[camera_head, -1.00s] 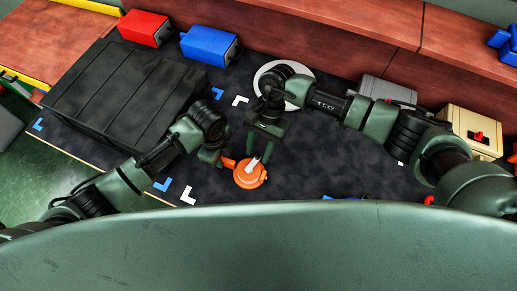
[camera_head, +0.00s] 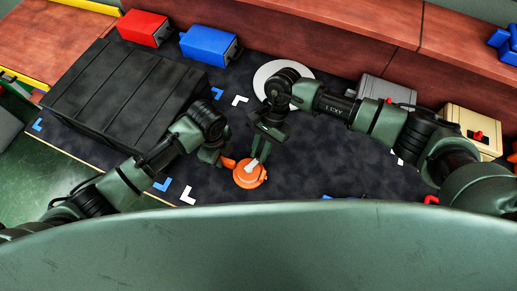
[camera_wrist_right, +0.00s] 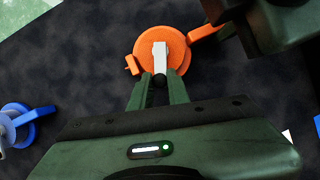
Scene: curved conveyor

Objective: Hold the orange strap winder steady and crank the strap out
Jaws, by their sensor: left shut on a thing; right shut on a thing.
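The orange strap winder (camera_head: 250,174) sits on the dark mat, below the middle of the head view. It is a round body with a light grey crank (camera_wrist_right: 160,57) on top and an orange arm at one side. My left gripper (camera_head: 226,161) is shut on that orange arm, at the winder's left; its fingertips are small and partly hidden in the head view. My right gripper (camera_wrist_right: 160,83) is above the winder, its fingertips shut on the end of the grey crank. The winder also shows in the right wrist view (camera_wrist_right: 147,45).
A black sloped case (camera_head: 115,95) stands left. Red (camera_head: 143,28) and blue (camera_head: 208,45) boxes are behind it. A white disc (camera_head: 268,78), a grey box (camera_head: 385,90) and a cream box (camera_head: 472,128) stand at the back. A blue winder (camera_wrist_right: 18,128) lies nearby.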

